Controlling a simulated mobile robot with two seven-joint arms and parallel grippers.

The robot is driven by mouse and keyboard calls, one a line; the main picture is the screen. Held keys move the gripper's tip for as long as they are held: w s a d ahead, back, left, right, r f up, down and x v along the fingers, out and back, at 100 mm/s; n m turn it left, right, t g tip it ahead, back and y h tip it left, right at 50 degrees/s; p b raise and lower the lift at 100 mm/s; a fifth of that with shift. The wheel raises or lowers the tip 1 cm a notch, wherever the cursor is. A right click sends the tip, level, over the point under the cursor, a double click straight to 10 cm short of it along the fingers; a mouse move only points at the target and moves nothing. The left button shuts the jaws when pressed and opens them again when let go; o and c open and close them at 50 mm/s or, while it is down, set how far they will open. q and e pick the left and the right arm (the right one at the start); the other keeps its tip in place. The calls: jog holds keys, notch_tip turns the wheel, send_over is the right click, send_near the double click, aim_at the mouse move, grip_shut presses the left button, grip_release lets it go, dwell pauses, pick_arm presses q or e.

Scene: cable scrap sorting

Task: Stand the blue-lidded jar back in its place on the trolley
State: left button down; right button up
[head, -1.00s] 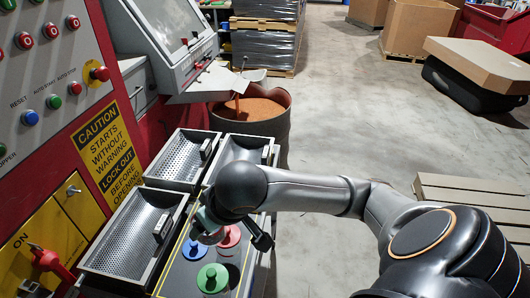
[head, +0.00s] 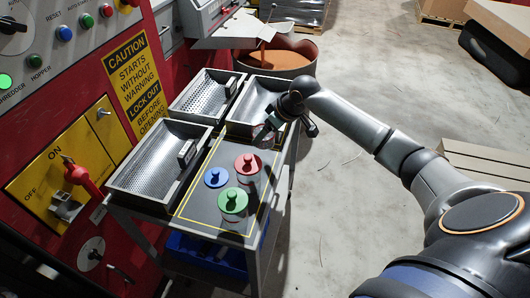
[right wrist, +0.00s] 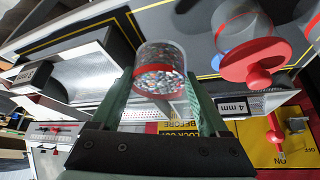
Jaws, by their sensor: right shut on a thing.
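My right gripper (head: 268,128) is over the trolley's far right part in the head view. In the right wrist view it is shut on a clear jar (right wrist: 160,70) of multicoloured granules with a red band. That jar's lid is hidden, so I cannot tell its colour. A blue lid with a knob (head: 215,177) shows on the trolley top (head: 200,212); I cannot make out a jar body under it. A red-lidded jar (head: 247,164) and a green-lidded jar (head: 233,203) stand upright beside it. My left gripper is not in view.
Perforated metal trays (head: 150,165) sit along the trolley's left and far sides. The red machine panel with its yellow switch plate (head: 62,165) stands close on the left. A drum of orange granules (head: 278,58) is behind. Bare floor (head: 355,175) lies to the right.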

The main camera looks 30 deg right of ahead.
jog(key=shift+f, duration=3.05)
jog(key=shift+f, duration=0.1)
jog(key=o, duration=1.5)
jog(key=shift+f, duration=0.1)
jog(key=shift+r, duration=0.25)
jog(key=v, duration=1.2)
jog(key=shift+p, duration=0.35)
jog(key=shift+f, duration=0.1)
